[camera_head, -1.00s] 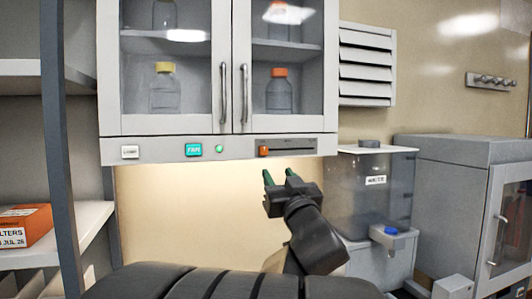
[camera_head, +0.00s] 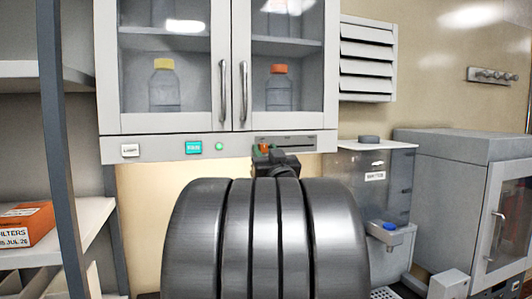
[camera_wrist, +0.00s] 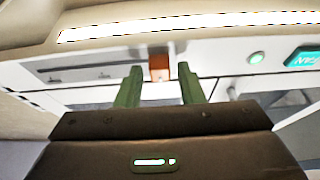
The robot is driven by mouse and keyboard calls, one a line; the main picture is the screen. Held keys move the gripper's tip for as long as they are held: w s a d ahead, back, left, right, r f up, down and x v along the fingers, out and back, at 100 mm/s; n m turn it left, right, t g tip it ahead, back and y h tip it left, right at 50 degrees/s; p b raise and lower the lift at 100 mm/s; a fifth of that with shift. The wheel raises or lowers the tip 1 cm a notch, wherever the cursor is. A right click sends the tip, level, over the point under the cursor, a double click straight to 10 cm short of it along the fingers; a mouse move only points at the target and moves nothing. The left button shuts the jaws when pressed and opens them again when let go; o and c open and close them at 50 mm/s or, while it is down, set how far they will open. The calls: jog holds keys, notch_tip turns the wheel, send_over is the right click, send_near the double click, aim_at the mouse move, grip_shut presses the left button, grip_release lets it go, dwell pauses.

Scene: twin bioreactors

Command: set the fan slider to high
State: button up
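The fan slider's orange knob (camera_head: 263,147) sits at the left end of its dark slot (camera_head: 296,142) on the panel under the cabinet doors. In the wrist view, where the panel appears turned around, the knob (camera_wrist: 159,66) shows between my two green fingertips, with the slot (camera_wrist: 80,73) running off to the left. My gripper (camera_wrist: 160,73) is open, one finger on each side of the knob with gaps. I cannot tell if the fingertips reach past the knob's face. In the head view, my arm hides most of my gripper (camera_head: 265,154).
The teal fan button (camera_head: 193,147), a green light (camera_head: 219,146) and a white switch (camera_head: 130,150) are left of the slider. Door handles (camera_head: 223,92) hang above the panel. A clear-walled container (camera_head: 375,185) stands at lower right. A shelf (camera_head: 80,225) is at left.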

grip_shut()
jog(key=shift+d, duration=0.1)
jog(key=w+d+p, duration=0.1)
jog(key=d, duration=0.3)
jog(key=w+d+p, duration=0.1)
jog(key=w+d, duration=0.1)
jog(key=d, duration=0.3)
jog(key=w+d+p, duration=0.1)
jog(key=d, duration=0.4)
jog(key=shift+w+d+p, duration=0.1)
jog(key=shift+w+p, duration=0.2)
jog(key=shift+w, duration=0.05)
jog(key=shift+r, duration=0.1)
jog(key=shift+o, duration=1.3)
grip_release()
jog(key=shift+d, duration=0.2)
